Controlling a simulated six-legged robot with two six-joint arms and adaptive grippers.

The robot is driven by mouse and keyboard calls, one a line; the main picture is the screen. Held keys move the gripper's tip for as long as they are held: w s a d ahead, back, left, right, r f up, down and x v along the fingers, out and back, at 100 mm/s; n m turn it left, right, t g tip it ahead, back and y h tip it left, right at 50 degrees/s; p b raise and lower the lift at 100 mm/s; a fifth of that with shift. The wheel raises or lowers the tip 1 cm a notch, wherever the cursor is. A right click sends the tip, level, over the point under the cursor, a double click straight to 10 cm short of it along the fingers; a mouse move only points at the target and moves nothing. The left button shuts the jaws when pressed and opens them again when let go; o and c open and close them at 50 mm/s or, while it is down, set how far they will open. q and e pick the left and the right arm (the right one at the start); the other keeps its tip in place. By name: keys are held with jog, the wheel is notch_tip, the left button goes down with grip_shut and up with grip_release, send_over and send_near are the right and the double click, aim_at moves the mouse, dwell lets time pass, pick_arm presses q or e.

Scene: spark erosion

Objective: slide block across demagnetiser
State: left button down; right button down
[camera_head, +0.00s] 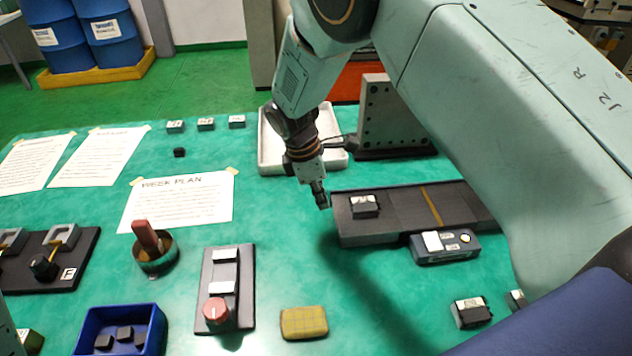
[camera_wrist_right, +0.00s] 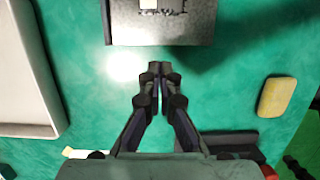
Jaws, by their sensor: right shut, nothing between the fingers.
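The demagnetiser (camera_head: 398,211), a long dark plate with a yellow stripe across it, lies on the green table at centre right. A small dark block (camera_head: 364,212) with a white label sits on the plate's left part. My right gripper (camera_head: 322,202) is shut and empty, just left of the plate's left end and apart from the block. In the right wrist view my right fingertips (camera_wrist_right: 159,68) are together over bare table. The demagnetiser's end (camera_wrist_right: 180,32) and part of the block's white label (camera_wrist_right: 162,5) show beyond them. My left gripper is not in view.
A control box (camera_head: 460,250) stands along the plate's front edge. A white tray (camera_head: 263,150) and an upright grey angle plate (camera_head: 372,125) stand behind. A yellow pad (camera_head: 304,323), a panel with a red knob (camera_head: 240,268) and a blue bin (camera_head: 157,330) lie in front.

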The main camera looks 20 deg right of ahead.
aim_at(415, 206)
jog(key=shift+x, duration=1.2)
jog(key=d, duration=0.2)
jog(key=shift+s+d, duration=0.15)
jog(key=shift+d, duration=0.1)
jog(key=shift+s+d+r, duration=0.3)
jog(key=shift+s+d, duration=0.15)
jog(key=shift+d, duration=0.1)
jog(key=shift+w+d+f, duration=0.25)
jog(key=shift+w+f, duration=0.05)
jog(key=shift+s+d+r, duration=0.1)
jog(key=shift+s+r, duration=0.05)
jog(key=shift+s, duration=0.05)
jog(key=s+d+p, duration=0.1)
jog(key=d+p, duration=0.1)
jog(key=d, duration=0.3)
jog(key=s+d+p, duration=0.2)
jog(key=d, duration=0.3)
jog(key=s+d+p, duration=0.1)
jog(key=d+p, duration=0.1)
jog(key=d, duration=0.3)
jog(key=shift+s+d+r, duration=0.1)
jog(key=shift+s+d, duration=0.15)
jog(key=shift+d, duration=0.25)
jog(key=shift+a, duration=0.1)
